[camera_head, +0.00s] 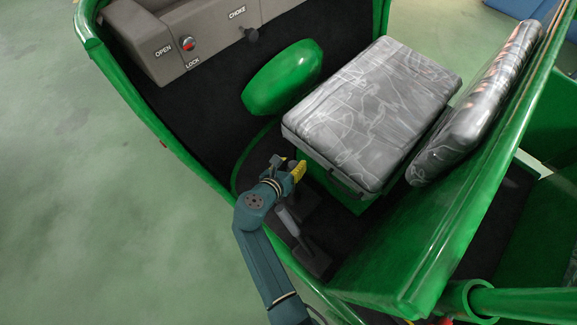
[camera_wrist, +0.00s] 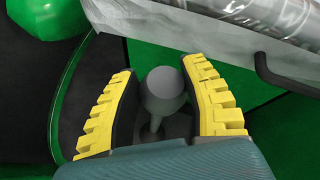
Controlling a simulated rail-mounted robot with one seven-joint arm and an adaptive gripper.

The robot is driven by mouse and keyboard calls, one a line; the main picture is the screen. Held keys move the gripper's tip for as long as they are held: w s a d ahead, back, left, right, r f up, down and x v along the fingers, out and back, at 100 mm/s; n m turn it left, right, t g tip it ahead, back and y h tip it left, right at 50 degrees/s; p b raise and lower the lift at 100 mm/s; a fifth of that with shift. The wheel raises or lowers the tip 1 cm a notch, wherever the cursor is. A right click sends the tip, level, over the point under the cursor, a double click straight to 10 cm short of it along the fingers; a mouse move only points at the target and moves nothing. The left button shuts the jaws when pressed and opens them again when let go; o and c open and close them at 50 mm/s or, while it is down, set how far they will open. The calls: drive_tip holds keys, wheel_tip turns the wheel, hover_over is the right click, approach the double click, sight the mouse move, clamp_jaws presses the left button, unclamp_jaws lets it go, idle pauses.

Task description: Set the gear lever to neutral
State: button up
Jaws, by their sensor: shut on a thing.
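The gear lever (camera_wrist: 163,90) shows in the wrist view as a grey round knob on a short thin stem, rising from a dark base. My gripper (camera_wrist: 160,80) has its yellow, ridged fingers on both sides of the knob and is shut on it. The right finger lies close against the knob; the exact contact on the left is hard to see. In the head view my gripper (camera_head: 287,167) is down beside the seat, at the floor of the green rickshaw, and it hides most of the lever.
A second lever with a pale handle (camera_head: 288,222) stands close by my forearm. The patterned seat (camera_head: 370,112) is just right of my gripper. A green rounded part (camera_head: 283,78) and the grey dashboard (camera_head: 205,40) are farther forward. A dark bar (camera_wrist: 275,75) runs under the seat edge.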

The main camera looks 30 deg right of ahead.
drive_tip(key=shift+s+f, duration=0.15)
drive_tip(key=shift+f, duration=0.1)
drive_tip(key=o, duration=1.3)
drive_tip(key=shift+c, duration=0.2)
drive_tip(key=shift+o, duration=0.2)
drive_tip(key=shift+r, duration=0.1)
drive_tip(key=shift+a, duration=0.1)
drive_tip(key=v, duration=1.2)
